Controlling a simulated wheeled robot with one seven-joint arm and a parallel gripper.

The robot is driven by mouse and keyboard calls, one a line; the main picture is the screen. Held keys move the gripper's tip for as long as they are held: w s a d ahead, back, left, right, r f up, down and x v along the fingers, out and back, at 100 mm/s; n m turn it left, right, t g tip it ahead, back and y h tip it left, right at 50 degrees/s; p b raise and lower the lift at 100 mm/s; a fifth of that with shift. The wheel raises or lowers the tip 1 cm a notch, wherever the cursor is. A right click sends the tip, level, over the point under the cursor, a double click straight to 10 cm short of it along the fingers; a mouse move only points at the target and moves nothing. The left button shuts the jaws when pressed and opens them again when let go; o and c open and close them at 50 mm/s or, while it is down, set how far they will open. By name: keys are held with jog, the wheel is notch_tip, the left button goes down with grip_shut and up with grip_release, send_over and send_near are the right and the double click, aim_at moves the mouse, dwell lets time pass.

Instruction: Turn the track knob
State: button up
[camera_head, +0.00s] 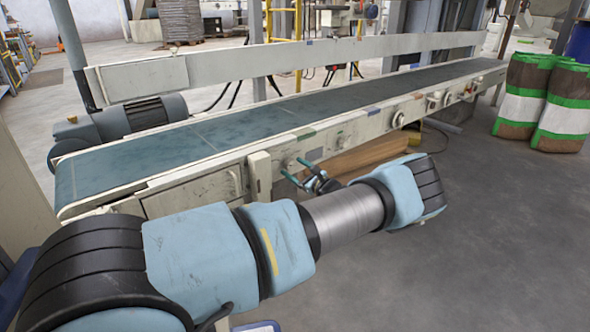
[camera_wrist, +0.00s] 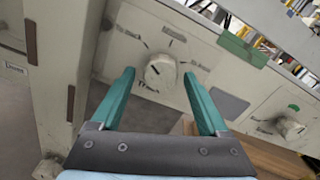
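A white round knob (camera_wrist: 160,72) with a dark pointer mark sits on the conveyor's side panel, with small labels around it that are too blurred to read. My gripper (camera_wrist: 159,77) is open, its two teal fingers on either side of this knob in the wrist view, with a gap visible on both sides. I cannot tell how far the fingertips are from the panel. A second knob (camera_wrist: 290,127) sits further right on the panel; I cannot tell from the labels which is the track knob. In the head view my gripper (camera_head: 292,168) is at the conveyor's near side.
The long conveyor (camera_head: 270,120) with a dark belt runs to the back right. A bracket post (camera_head: 259,177) stands out from its side, left of my gripper. A motor (camera_head: 145,113) is behind it. Striped sacks (camera_head: 563,105) stand at the right. The floor in front is clear.

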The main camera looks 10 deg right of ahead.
jog(key=p+v, duration=0.2)
jog(key=v, duration=0.8)
jog(key=shift+s+d+p, duration=0.2)
jog(key=shift+s+p, duration=0.1)
jog(key=shift+s, duration=0.05)
